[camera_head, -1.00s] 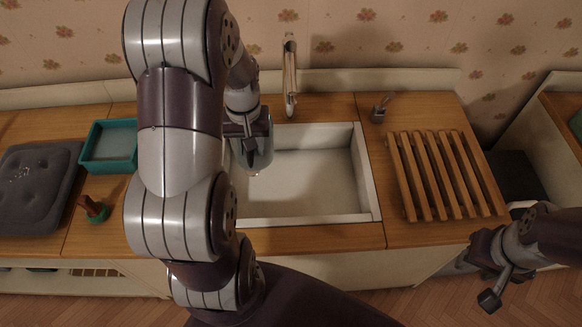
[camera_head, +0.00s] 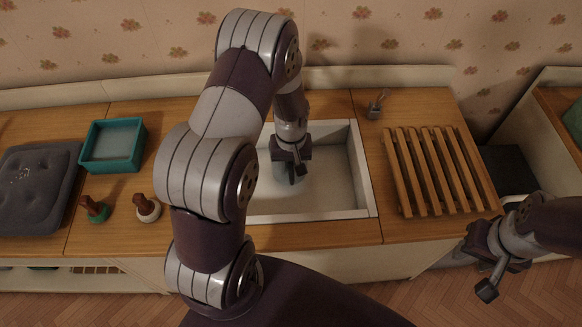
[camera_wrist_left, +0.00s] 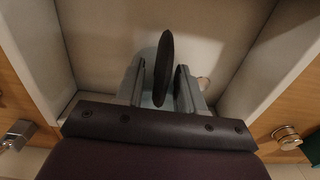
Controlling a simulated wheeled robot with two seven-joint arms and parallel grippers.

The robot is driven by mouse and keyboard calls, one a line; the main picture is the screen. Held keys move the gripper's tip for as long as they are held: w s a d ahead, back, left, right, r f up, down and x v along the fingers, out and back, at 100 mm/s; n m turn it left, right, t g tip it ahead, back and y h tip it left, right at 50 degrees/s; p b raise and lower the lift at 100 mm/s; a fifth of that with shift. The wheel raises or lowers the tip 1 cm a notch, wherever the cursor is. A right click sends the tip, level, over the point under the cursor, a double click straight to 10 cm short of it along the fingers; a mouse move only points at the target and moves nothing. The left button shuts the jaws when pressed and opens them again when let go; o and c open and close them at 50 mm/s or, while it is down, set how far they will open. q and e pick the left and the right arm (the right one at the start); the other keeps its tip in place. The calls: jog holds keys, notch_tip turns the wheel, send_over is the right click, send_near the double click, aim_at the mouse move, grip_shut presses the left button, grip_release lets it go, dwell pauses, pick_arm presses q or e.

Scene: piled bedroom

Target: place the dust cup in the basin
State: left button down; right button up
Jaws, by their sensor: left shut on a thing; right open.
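The white basin (camera_head: 368,180) is sunk in the wooden counter, and its right part shows clear and empty. My left gripper (camera_head: 291,167) is inside the basin's outline, toward its left side, pointing down. It is shut on the dust cup (camera_head: 281,172), a greyish, see-through piece mostly hidden by the gripper. In the left wrist view, a dark disc-like part (camera_wrist_left: 164,68) of the held cup stands edge-on between the fingers, over the pale basin floor (camera_wrist_left: 105,45). I cannot tell whether the cup touches the floor. My right gripper (camera_head: 487,268) is open and empty, right of the counter.
A slatted wooden rack (camera_head: 437,170) and a small grey holder (camera_head: 376,105) stand right of the basin. A teal tray (camera_head: 113,146), a dark cushion (camera_head: 37,185) and two small brown-handled items (camera_head: 147,208) lie left. My left arm hides the tap and the basin's left edge.

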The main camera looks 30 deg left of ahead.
pick_arm(q)
jog(key=shift+f, duration=1.15)
jog(key=c, duration=0.7)
grip_release()
notch_tip(320, 180, up, 12)
jog(key=shift+r, duration=0.1)
jog(key=s+d+r+m+t, duration=0.1)
jog(key=s+d+r+m, duration=0.4)
jog(key=s, duration=0.5)
jog(key=shift+s+d+m, duration=0.15)
jog(key=shift+d+m, duration=0.4)
jog(key=shift+m, duration=0.15)
